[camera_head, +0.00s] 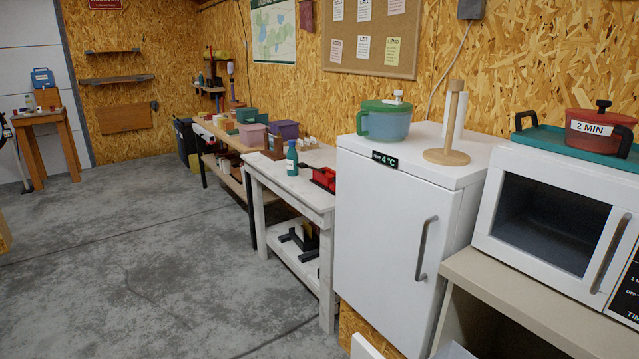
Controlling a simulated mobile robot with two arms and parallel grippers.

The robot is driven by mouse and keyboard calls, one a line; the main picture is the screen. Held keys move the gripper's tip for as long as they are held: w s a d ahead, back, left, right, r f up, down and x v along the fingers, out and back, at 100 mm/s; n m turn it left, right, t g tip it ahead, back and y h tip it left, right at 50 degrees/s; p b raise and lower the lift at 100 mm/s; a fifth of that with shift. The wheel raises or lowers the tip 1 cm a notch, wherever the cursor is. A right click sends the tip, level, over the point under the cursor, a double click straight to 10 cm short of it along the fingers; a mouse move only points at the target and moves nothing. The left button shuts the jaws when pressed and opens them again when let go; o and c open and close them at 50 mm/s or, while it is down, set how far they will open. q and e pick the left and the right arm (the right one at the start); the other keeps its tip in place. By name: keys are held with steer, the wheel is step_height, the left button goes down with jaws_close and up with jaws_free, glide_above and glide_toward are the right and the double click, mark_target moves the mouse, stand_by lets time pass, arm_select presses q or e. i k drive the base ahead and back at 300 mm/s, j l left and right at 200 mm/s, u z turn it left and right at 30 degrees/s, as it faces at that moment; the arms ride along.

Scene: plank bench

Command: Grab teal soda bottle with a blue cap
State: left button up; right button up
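A teal bottle with a blue cap (292,158) stands upright near the left edge of the white plank bench (312,189). It has a pale label around its middle. No gripper shows in the head view, so neither one is seen near the bottle.
A red tool or box (324,178) lies on the bench right of the bottle. A white fridge (385,235) stands against the bench's near side, with a teal pot (388,125) on top. A microwave (548,220) is at the right. The grey concrete floor (130,265) at left is clear.

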mark_target(292, 154)
steer(key=i+j, duration=0.25)
steer(key=i+j+z, duration=0.1)
steer(key=i+j, duration=0.15)
steer(key=j, duration=0.2)
steer(key=i+j, duration=0.2)
steer(key=j, duration=0.15)
steer(key=i+j+z, duration=0.15)
steer(key=j, duration=0.25)
steer(key=i+j, duration=0.3)
steer(key=i+j+z, duration=0.1)
steer(key=j, duration=0.35)
steer(key=i, duration=0.1)
